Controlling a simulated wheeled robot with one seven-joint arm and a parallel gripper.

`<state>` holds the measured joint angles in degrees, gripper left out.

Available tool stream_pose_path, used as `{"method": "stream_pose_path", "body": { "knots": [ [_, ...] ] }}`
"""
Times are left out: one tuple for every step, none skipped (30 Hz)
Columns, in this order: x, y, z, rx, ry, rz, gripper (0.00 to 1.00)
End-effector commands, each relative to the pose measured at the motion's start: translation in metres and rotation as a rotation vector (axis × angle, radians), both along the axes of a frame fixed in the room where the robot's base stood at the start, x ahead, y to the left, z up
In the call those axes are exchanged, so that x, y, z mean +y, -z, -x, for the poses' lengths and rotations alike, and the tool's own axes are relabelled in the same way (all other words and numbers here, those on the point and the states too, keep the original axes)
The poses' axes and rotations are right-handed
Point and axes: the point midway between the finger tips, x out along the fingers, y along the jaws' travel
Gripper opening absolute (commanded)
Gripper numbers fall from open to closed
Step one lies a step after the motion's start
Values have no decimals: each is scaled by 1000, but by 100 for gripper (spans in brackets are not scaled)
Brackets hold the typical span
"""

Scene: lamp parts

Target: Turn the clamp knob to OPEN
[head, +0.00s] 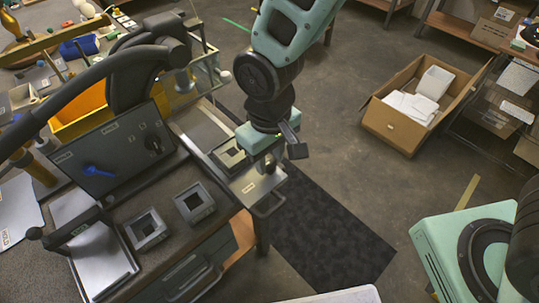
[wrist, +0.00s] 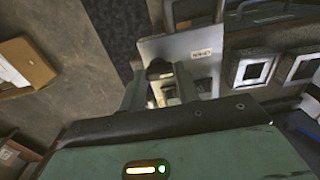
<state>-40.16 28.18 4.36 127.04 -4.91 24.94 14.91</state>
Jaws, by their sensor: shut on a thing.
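A pale metal plate (head: 257,187) sticks out at the right edge of the workbench, with a small label on it. It also shows in the wrist view (wrist: 181,45), where the label is too blurred to read. A dark round knob (wrist: 158,68) stands on this plate. My gripper (wrist: 160,80) has one finger on each side of the knob and is shut on it. In the head view my gripper (head: 275,158) points down over the plate and partly hides the knob. I cannot tell which setting the knob points to.
A dark panel (head: 115,140) with a blue knob (head: 98,171) and a black knob stands on the bench. Two square grey frames (head: 195,203) (head: 149,230) lie in front. A cardboard box (head: 420,102) with white items sits on the floor. Open floor lies right of the bench.

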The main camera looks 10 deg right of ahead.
Motion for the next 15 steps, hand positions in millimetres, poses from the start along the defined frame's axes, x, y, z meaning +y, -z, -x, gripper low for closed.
{"method": "stream_pose_path", "body": {
  "knots": [
    [0,-1,-1,-2,6,-1,9],
    [0,-1,-1,-1,7,-2,9],
    [0,-1,-1,-1,8,-2,9],
    [0,-1,-1,-1,9,-2,9],
    [0,-1,-1,-1,9,-2,9],
    [0,-1,-1,-1,10,-2,9],
    [0,-1,-1,-1,9,-2,9],
    [0,-1,-1,-1,9,-2,9],
    [0,-1,-1,-1,9,-2,9],
    [0,-1,-1,-1,9,-2,9],
    [0,-1,-1,-1,9,-2,9],
    [0,-1,-1,-1,9,-2,9],
    [0,-1,-1,-1,9,-2,37],
    [0,-1,-1,-1,9,-2,46],
    [0,-1,-1,-1,9,-2,54]
  ]
}}
